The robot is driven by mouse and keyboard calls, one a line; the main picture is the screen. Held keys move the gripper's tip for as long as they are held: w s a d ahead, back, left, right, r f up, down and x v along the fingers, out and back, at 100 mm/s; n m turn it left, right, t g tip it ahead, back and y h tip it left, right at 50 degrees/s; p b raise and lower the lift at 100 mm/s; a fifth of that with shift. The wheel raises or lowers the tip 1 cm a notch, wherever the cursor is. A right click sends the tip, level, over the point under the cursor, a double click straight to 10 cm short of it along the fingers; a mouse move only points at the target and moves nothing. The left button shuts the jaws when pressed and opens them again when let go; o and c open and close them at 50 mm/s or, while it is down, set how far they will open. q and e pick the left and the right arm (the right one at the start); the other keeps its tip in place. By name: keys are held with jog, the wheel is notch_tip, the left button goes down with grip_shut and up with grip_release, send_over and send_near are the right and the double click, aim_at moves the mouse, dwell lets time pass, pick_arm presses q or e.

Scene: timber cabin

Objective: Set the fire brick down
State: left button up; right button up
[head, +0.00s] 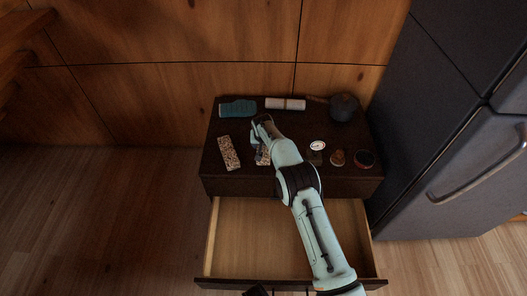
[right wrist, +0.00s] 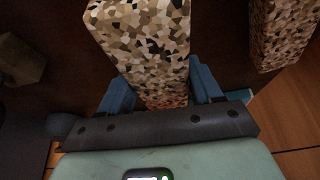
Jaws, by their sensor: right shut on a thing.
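My right gripper (head: 262,147) is over the top of a dark cabinet, pointing down. In the right wrist view, the blue fingers of this gripper (right wrist: 163,90) are shut on a speckled brown, black and cream brick (right wrist: 150,45). In the head view the held brick (head: 261,158) is mostly hidden by my arm. I cannot tell whether it touches the cabinet top. A second, similar speckled brick (head: 229,153) lies apart to its left; it also shows at the right of the right wrist view (right wrist: 283,30). My left gripper is not seen.
The cabinet top (head: 298,128) also carries a teal object (head: 238,108), a white roll (head: 285,104), a dark round pot (head: 344,107), a white-faced gauge (head: 318,146), a small brown item (head: 338,158) and a dark round tin (head: 364,159). An empty drawer (head: 250,238) stands open below. A grey fridge (head: 455,150) is at right.

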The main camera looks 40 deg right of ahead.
notch_tip(320, 180, down, 4)
jog(key=shift+r+b, duration=0.1)
jog(key=shift+b, duration=0.25)
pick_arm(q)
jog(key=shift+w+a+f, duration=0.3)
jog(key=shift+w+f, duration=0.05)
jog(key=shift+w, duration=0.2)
pick_arm(e)
jog(key=shift+f, duration=0.2)
jog(key=o, duration=1.5)
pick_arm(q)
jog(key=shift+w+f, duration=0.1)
pick_arm(e)
jog(key=shift+o, duration=0.2)
